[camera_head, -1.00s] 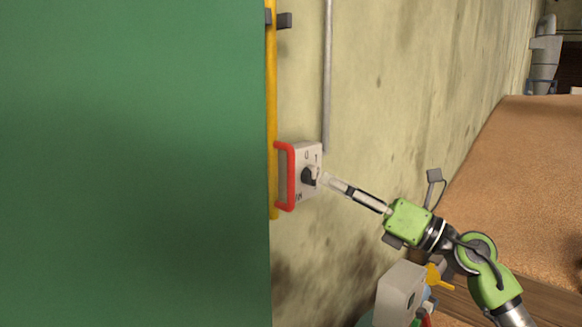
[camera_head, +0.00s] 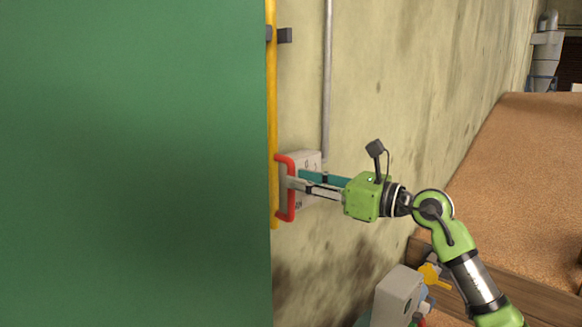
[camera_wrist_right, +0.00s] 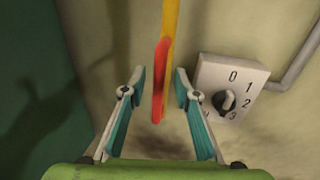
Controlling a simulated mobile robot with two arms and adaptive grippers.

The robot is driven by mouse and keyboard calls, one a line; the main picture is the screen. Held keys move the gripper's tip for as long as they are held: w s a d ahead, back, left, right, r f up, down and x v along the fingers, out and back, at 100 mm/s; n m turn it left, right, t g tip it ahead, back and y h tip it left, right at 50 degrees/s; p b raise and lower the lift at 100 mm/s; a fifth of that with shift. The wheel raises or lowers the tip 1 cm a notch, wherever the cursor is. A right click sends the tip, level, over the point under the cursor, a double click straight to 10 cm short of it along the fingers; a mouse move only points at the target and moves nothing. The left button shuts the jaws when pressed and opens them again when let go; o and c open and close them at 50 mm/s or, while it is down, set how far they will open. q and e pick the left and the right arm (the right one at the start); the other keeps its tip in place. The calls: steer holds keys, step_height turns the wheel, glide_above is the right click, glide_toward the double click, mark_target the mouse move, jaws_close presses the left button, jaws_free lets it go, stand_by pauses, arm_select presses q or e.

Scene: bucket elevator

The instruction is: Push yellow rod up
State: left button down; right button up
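The yellow rod (camera_head: 271,90) runs vertically along the wall, beside the edge of a green panel. A red handle (camera_head: 285,212) is at its lower part. In the right wrist view the yellow rod (camera_wrist_right: 169,18) comes down from the top and the red handle (camera_wrist_right: 158,85) hangs between my fingers. My right gripper (camera_head: 291,181) is at the handle, in front of the wall. In the right wrist view my right gripper (camera_wrist_right: 160,78) is open, with a finger on each side of the handle and visible gaps. My left gripper is not in view.
A grey switch box (camera_head: 309,160) with a black knob (camera_wrist_right: 224,100) and numbers sits right of the handle, partly behind my gripper. A grey pipe (camera_head: 327,80) rises above it. The green panel (camera_head: 130,160) fills the left. Another box (camera_head: 396,293) is below.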

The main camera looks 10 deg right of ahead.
steer(key=shift+p+x, duration=0.45)
steer(key=shift+x, duration=1.25)
